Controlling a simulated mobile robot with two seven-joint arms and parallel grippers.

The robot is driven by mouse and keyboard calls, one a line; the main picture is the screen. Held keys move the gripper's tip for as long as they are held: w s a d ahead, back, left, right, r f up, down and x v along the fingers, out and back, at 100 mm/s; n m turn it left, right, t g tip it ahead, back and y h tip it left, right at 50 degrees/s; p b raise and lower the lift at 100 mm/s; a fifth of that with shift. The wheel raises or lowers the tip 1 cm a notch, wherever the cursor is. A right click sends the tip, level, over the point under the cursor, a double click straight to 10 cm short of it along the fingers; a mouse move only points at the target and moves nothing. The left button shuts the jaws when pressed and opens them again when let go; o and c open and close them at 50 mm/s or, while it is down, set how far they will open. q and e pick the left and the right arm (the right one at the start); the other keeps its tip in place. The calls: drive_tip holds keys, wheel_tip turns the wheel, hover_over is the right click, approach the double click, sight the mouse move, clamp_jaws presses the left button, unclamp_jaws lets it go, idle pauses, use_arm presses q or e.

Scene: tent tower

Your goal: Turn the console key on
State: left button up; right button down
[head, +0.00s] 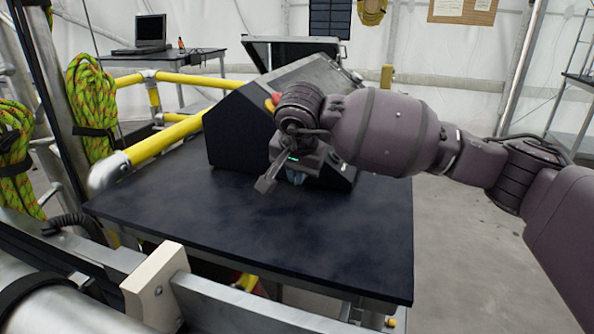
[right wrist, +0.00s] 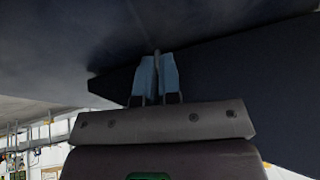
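The console (head: 237,128) is a dark box with a sloped top, standing on the black table. My right arm covers much of its front and top. My right gripper (head: 295,177) points down, just in front of the console's near face and close above the table. In the right wrist view its two blue fingers (right wrist: 157,77) are almost together. A thin grey piece, seemingly the key (right wrist: 157,56), shows between them and pokes slightly past their tips. Its shape and any key slot on the console are hidden. My left gripper is out of view.
The black table top (head: 250,235) is bare in front of the console. A yellow rail (head: 165,140) runs along its left side. Coiled green ropes (head: 92,105) hang at the left. A laptop (head: 150,35) stands on a table behind.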

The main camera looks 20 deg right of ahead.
drive_tip(key=shift+s+d+f+t+y, duration=0.15)
drive_tip(key=shift+t+y, duration=0.1)
drive_tip(key=shift+y, duration=0.2)
drive_tip(key=shift+d+t+y, duration=0.1)
drive_tip(key=shift+t+y, duration=0.15)
drive_tip(key=shift+y, duration=0.2)
drive_tip(key=shift+d+f+m+t+y, duration=0.15)
drive_tip(key=shift+m+t+y, duration=0.35)
drive_tip(key=shift+t+y, duration=0.4)
drive_tip(key=c, duration=1.3)
unclamp_jaws()
